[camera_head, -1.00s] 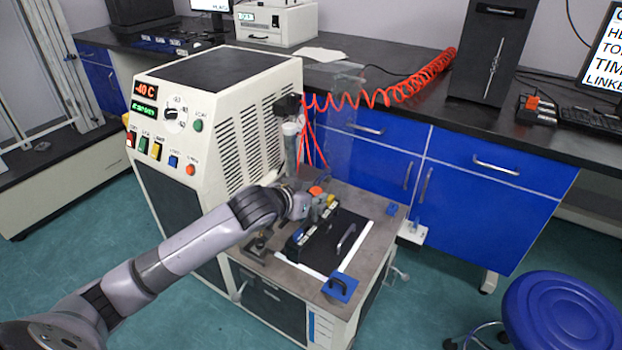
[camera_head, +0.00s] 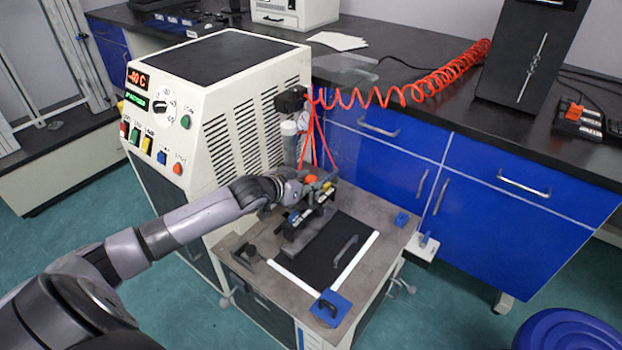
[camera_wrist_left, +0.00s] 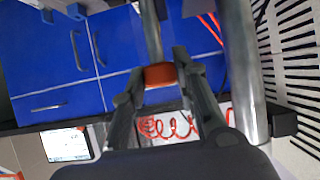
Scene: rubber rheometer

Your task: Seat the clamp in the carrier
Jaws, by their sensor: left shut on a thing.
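My left gripper (camera_head: 304,186) reaches in from the left over the bench top of the white machine. In the left wrist view its two fingers (camera_wrist_left: 159,76) close on a small orange-red piece. I take this as part of the clamp, which shows an orange top (camera_head: 311,179) in the head view. Under the gripper is a dark bar (camera_head: 312,210) with blue and yellow parts, above a grey block (camera_head: 294,247). I cannot tell whether bar and block touch, or which part is the carrier. My right gripper is not in view.
A black plate with a handle (camera_head: 328,262) lies right of the bar, edged by white strips and a blue corner piece (camera_head: 330,308). A clear upright cylinder (camera_head: 290,150) and red hoses stand close behind the gripper. A small black fixture (camera_head: 246,251) sits at the left edge.

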